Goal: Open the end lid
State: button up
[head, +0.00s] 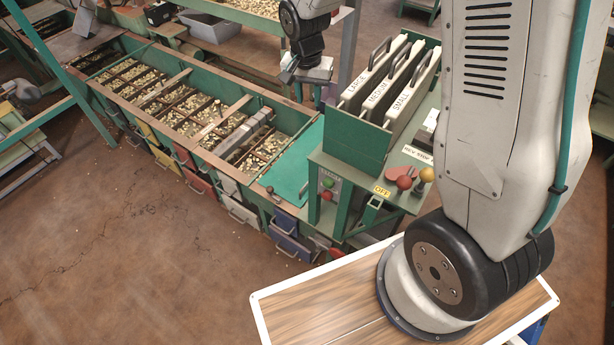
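A flat green panel, which looks like the end lid (297,172), lies at the near right end of the long green hopper trough (185,125). It looks flat and closed over that end. A small knob or handle (270,190) shows at its front left corner. My gripper (305,72) hangs from the black wrist at top centre, beyond and above the lid, apart from it. Its grey fingers are small and seen from the side, so I cannot tell whether they are open. No thing shows clearly in them.
A green rack (362,140) with plates labelled large, medium and small stands right of the lid. A control box (328,186) with red and green buttons and red and yellow knobs (405,182) are near it. Coloured drawers (200,183) line the trough's front. The left floor is clear.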

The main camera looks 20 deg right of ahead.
notch_tip(320, 180, down, 18)
jog(key=w+a+m+g, duration=0.1)
jog(key=m+g, duration=0.1)
jog(key=m, duration=0.1)
send_over(307, 188)
jog(key=shift+m, duration=0.3)
notch_tip(307, 188, down, 15)
jog(key=shift+r, duration=0.15)
grip_shut()
